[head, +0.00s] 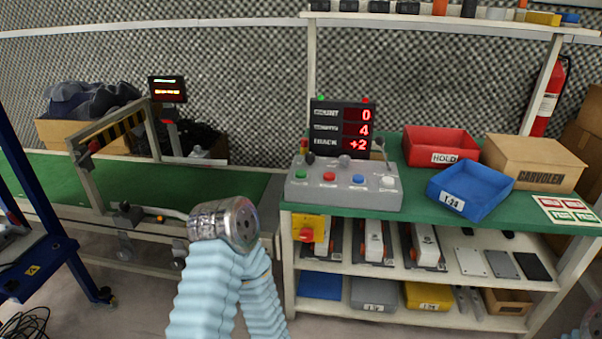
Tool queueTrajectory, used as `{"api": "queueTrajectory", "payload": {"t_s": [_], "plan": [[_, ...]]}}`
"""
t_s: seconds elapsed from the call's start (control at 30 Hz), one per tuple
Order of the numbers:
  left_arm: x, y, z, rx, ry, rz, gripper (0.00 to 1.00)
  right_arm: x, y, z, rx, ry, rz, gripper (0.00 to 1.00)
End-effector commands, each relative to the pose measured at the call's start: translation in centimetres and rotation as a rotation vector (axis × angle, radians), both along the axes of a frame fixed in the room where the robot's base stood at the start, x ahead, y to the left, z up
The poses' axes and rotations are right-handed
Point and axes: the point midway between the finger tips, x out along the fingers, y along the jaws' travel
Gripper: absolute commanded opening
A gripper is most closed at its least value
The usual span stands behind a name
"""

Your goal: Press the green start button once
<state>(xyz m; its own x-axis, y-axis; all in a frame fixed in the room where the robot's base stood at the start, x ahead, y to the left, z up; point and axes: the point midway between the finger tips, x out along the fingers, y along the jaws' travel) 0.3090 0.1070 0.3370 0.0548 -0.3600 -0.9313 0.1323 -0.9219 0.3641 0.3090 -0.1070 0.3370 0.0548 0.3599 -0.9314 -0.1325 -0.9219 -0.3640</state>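A grey control box (343,190) stands on the green bench top, near its front left corner. The green button (301,174) is the leftmost in its front row, with a red, a blue and a white button to its right. My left arm comes up from the bottom, and its metallic end (225,222) is left of the box and nearer to me, clearly apart from it. No fingers can be made out there, so whether the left gripper is open or shut does not show.
Behind the box, a display (342,130) shows 0, 4 and +2. Right of it are a red HOLD bin (440,143), a blue bin (470,190) and a cardboard box (533,163). A green conveyor belt (60,180) with a striped gate lies left. Shelves are below.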

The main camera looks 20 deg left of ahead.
Motion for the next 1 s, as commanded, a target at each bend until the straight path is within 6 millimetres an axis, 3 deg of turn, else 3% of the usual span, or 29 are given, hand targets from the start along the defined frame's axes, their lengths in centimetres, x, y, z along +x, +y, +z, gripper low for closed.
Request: {"api": "queueTrajectory", "payload": {"t_s": [0.1, 1.0], "plan": [[0.0, 0.0, 0.0, 0.0, 0.0, 0.0, 0.0, 0.0, 0.0, 0.0, 0.0, 0.0, 0.0, 0.43], [0.0, 0.0, 0.0, 0.0, 0.0, 0.0, 0.0, 0.0, 0.0, 0.0, 0.0, 0.0, 0.0, 0.43]]}}
